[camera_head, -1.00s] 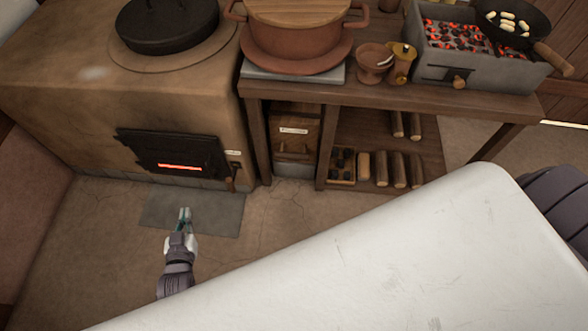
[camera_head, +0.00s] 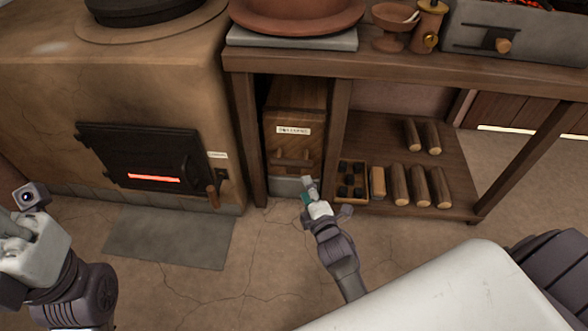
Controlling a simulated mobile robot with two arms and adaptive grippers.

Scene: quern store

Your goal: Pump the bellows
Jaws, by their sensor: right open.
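The bellows appears to be the wooden box (camera_head: 294,108) under the table, right of the stove. It has a pale label and a wooden bar handle (camera_head: 293,162) low on its front. My right gripper (camera_head: 308,188) is open, just below and right of the handle in the picture. I see no contact with the handle, and the small gap is hard to judge. My left arm and wrist (camera_head: 38,250) are at the left edge. The left fingers cannot be made out.
The clay stove (camera_head: 60,95) with its glowing firebox door (camera_head: 145,160) stands left of the box. A table leg (camera_head: 335,130) and a low shelf (camera_head: 460,190) with logs and a coal tray (camera_head: 372,168) are to the right. A grey mat (camera_head: 170,238) lies on the floor.

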